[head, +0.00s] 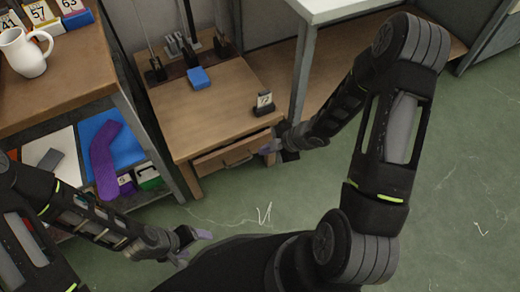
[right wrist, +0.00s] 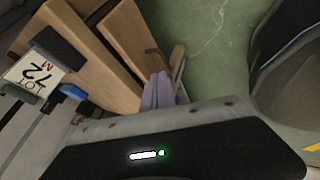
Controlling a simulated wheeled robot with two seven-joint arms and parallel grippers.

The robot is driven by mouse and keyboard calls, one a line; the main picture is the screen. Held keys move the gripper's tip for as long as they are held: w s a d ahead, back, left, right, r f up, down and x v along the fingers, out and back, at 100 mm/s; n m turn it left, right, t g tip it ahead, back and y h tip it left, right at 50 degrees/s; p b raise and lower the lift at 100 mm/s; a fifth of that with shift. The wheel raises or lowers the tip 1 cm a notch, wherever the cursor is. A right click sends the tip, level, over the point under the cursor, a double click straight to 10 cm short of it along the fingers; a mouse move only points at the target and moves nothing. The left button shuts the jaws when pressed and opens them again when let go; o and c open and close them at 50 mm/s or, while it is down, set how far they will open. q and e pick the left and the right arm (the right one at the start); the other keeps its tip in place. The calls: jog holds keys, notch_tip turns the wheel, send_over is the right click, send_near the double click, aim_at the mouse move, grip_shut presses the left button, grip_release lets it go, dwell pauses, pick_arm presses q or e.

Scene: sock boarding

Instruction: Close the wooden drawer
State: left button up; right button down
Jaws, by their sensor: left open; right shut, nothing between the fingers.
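The wooden drawer (head: 228,158) sits under the top of a small wooden table, its front facing me with a dark handle (head: 238,160). It also shows in the right wrist view (right wrist: 128,38), where a narrow dark gap lies between the tabletop and the drawer front, so it looks slightly open; how far I cannot tell. My right gripper (head: 268,148) is shut and empty at the right end of the drawer front. Its pale fingers (right wrist: 160,92) are close to the front; contact is unclear. My left gripper (head: 192,247) is open and empty, low and in front of the table.
On the small table (head: 200,115) are a blue block (head: 198,78), a numbered card holder (head: 264,103) and dark posts at the back. A shelf unit with a white mug (head: 25,52) stands left. A white table (head: 325,8) stands right. Green floor is open in front.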

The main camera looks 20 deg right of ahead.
pick_arm(q)
notch_tip(320, 180, up, 3)
jog(key=shift+f+p, duration=0.1)
jog(key=shift+p, duration=0.95)
pick_arm(e)
jog(key=v, duration=0.5)
jog(key=shift+s+d+r, duration=0.1)
jog(key=shift+s+r, duration=0.05)
